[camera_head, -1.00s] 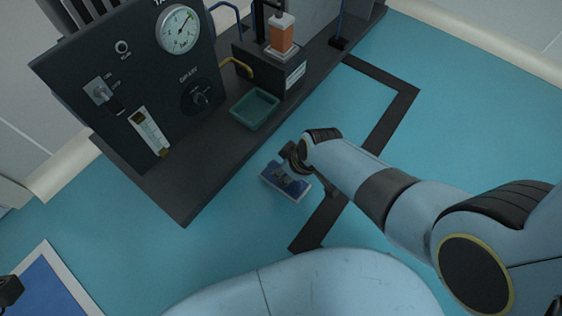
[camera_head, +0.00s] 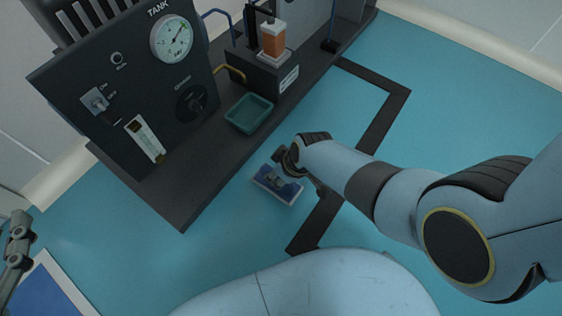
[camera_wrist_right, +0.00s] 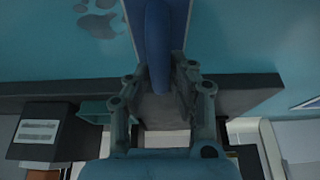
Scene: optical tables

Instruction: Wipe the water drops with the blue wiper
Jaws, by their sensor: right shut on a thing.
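My right gripper (camera_head: 275,176) is shut on the blue wiper (camera_head: 288,191), a flat blue pad with a pale edge, in front of the bench. The right wrist view shows the wiper's blue handle (camera_wrist_right: 157,45) between the fingers (camera_wrist_right: 160,85). Grey water drops (camera_wrist_right: 98,18) lie on the teal surface at the upper left of that view, beside the wiper and apart from it there. I cannot make the drops out in the head view. Part of my left gripper (camera_head: 17,243) shows at the left edge; its finger opening is unclear.
A dark bench (camera_head: 185,205) carries a tank panel (camera_head: 130,90) with a gauge, a green tray (camera_head: 249,113) and an orange-filled bottle (camera_head: 272,40). A black line (camera_head: 385,122) marks the teal floor. A blue, white-edged mat (camera_head: 50,285) lies at the lower left.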

